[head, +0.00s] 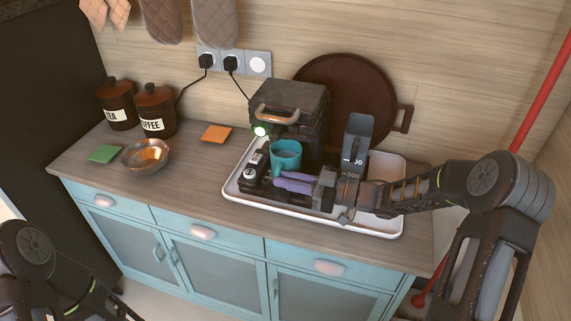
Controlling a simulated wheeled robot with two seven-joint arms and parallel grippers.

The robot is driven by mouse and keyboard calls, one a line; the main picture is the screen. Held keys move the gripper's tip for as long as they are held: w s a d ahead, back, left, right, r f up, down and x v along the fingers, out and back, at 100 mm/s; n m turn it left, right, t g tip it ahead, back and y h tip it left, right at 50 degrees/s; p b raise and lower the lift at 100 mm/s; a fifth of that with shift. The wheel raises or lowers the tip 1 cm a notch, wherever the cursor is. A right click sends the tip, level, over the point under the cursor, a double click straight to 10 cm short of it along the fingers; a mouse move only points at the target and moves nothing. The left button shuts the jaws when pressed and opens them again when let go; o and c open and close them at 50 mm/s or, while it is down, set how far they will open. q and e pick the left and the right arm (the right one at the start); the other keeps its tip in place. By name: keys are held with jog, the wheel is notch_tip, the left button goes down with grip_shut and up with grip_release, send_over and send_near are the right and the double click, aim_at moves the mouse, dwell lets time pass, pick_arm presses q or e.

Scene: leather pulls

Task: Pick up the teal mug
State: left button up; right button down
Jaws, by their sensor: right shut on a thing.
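The teal mug (286,153) is upright in front of the dark coffee machine, over the white tray (397,229). Its handle side faces the front of the counter. My right gripper (292,183) reaches in from the right, its purple fingers at the mug's lower front side by the handle. It is shut on the mug. The fingers hide part of the mug's lower side. I cannot tell whether the mug's base touches anything. My left arm shows at the lower left, but its gripper is out of view.
The dark coffee machine (293,100), a dark jug marked 300 (357,140) and a small black item (254,164) stand close around the mug. A round brown board (350,85) leans behind. A metal bowl (145,155) and canisters (155,108) stand left. The counter's left front is clear.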

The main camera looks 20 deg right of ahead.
jog(key=shift+r, duration=0.35)
dwell(0.6)
jog(key=shift+r+b, duration=0.3)
jog(key=shift+r, duration=0.1)
jog(key=s+a+b, duration=0.1)
jog(key=s+a, duration=0.3)
jog(key=s, duration=0.3)
jog(key=s+a+b, duration=0.2)
jog(key=s+a, duration=0.3)
jog(key=s, duration=0.3)
jog(key=shift+a, duration=0.3)
jog(key=shift+s, duration=0.1)
dwell(0.6)
